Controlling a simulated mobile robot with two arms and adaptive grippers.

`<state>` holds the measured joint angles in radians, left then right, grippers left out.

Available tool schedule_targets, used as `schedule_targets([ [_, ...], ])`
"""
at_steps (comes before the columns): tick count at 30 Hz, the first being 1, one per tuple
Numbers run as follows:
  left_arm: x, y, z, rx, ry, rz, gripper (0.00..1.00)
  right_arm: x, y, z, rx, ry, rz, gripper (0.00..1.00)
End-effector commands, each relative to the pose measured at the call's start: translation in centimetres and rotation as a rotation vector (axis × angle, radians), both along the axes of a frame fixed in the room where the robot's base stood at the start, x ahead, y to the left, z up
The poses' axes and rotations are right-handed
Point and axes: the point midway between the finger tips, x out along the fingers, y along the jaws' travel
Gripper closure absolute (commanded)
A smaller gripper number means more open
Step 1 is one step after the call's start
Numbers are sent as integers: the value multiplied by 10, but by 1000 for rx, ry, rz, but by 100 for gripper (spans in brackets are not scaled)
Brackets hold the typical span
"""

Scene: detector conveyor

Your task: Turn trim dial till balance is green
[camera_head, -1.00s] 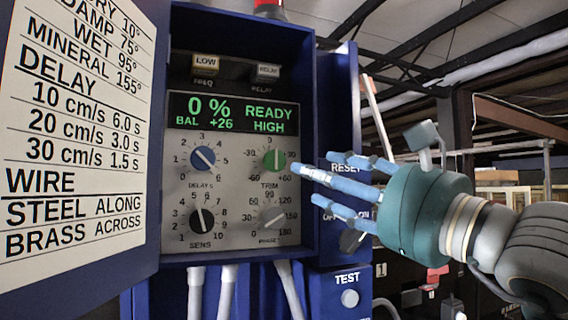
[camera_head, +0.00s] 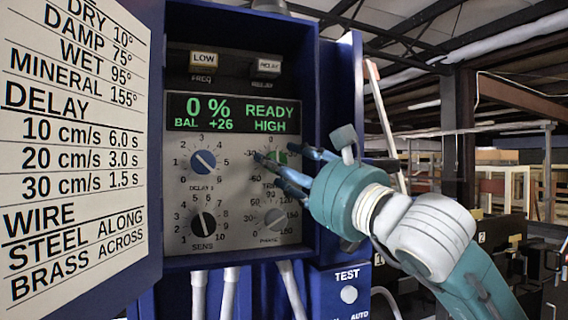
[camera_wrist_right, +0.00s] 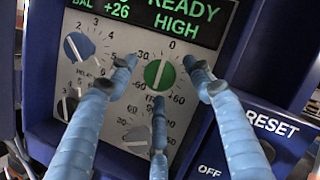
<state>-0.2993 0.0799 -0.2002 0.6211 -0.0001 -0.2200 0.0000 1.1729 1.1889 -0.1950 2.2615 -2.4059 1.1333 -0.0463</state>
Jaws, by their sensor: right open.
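The green trim dial (camera_wrist_right: 153,74) sits on the grey control panel; its white line points roughly toward 0. In the head view my right gripper (camera_head: 268,168) partly covers the trim dial (camera_head: 281,150). My right gripper (camera_wrist_right: 161,82) is open, its three blue fingers spread around the dial: one to each side and one below. I cannot tell if they touch it. The display (camera_head: 233,112) reads 0 %, BAL +26, READY, HIGH, all in green. My left gripper is not in view.
The blue delay dial (camera_head: 203,162), black sens dial (camera_head: 203,225) and grey phase dial (camera_head: 276,219) are close by on the panel. The open cabinet door (camera_head: 75,245) with a printed chart stands at left. The blue RESET panel (camera_wrist_right: 270,120) is at right.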

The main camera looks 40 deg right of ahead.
Motion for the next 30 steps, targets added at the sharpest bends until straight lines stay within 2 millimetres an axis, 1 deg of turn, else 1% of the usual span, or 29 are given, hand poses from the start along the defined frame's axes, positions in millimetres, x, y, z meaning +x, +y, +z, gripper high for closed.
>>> schedule_targets([
  [2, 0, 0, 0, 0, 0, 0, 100, 0, 0, 0, 0, 0, 0, 49],
  [3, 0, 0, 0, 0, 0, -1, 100, 0, 0, 0, 0, 0, 0, 57],
  [5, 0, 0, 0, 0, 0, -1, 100, 0, 0, 0, 0, 0, 0, 69],
  [6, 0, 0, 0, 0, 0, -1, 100, 0, 0, 0, 0, 0, 0, 77],
  [9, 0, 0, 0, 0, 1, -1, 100, 0, 0, 0, 0, 0, 0, 94],
  [16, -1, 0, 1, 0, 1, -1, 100, 0, 0, 0, -12, 3, 0, 94],
  [20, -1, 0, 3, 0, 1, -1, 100, 0, 0, 1, -49, 12, 1, 94],
  [26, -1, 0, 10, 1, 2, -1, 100, -1, -2, 4, -164, 41, -1, 94],
  [30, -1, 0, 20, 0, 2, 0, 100, -1, -2, 6, -281, 70, -1, 94],
])
